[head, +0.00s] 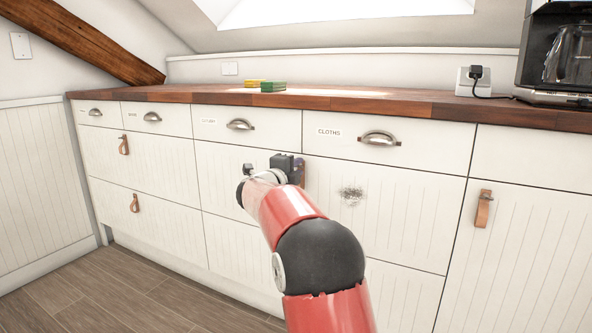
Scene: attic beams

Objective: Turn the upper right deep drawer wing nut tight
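The upper right deep drawer (405,205) is a white grooved front below the cutlery and cloths drawers, and it looks closed. A brown leather pull (300,171) shows partly at its upper middle, just right of my gripper. My gripper (284,164), dark grey, is at the drawer front and covers part of the pull.
A wooden worktop (420,103) overhangs the drawers. Metal cup handles (380,138) stick out from the shallow drawers above. Green and yellow sponges (272,87) and a coffee machine (560,60) stand on top.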

